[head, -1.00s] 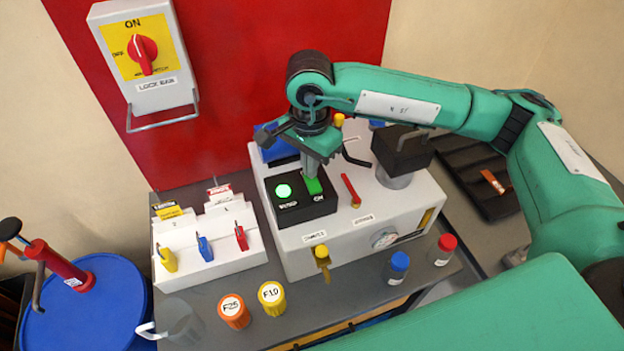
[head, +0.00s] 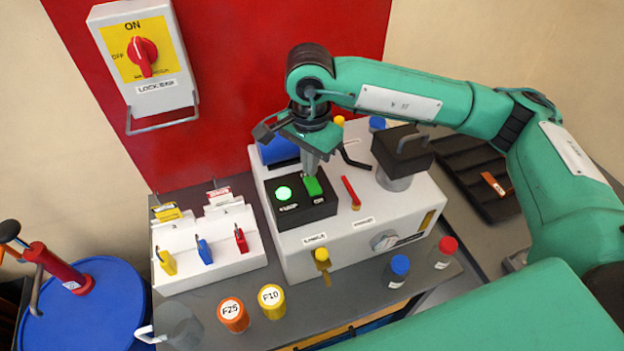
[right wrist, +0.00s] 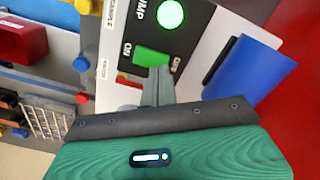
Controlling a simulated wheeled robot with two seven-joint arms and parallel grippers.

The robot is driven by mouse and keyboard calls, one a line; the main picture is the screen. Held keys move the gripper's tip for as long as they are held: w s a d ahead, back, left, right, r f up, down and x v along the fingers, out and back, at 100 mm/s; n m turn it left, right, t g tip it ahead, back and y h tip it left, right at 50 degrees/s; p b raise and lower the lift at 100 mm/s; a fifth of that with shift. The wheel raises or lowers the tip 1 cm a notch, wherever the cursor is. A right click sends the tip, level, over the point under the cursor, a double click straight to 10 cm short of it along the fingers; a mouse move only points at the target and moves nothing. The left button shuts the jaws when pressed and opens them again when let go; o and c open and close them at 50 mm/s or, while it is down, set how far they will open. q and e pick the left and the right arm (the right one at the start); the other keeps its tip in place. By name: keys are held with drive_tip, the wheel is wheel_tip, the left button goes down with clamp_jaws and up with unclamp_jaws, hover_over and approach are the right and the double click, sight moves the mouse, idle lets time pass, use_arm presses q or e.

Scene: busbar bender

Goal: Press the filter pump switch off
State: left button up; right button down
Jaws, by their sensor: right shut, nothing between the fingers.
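The pump switch is a green rocker (head: 313,187) on a black switch box (head: 300,208) on top of the white machine. A round green lamp (head: 284,193) glows beside the rocker. My right gripper (head: 310,172) is shut and empty, pointing down at the rocker's far end. In the right wrist view, the gripper's fingertips (right wrist: 157,72) are at the edge of the green rocker (right wrist: 151,57), and the lamp (right wrist: 170,13) is lit. I cannot tell whether the tips touch the rocker. My left gripper is not in view.
The white machine (head: 345,235) carries a red lever (head: 351,191), a yellow-knobbed valve (head: 322,255) and a dark block (head: 403,152). A white padlock rack (head: 207,245) stands to the left. Orange (head: 233,315) and yellow (head: 271,300) capped jars stand in front.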

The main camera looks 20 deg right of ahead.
sight(310, 179)
drive_tip(key=shift+r+p, duration=0.5)
drive_tip(key=shift+r, duration=2)
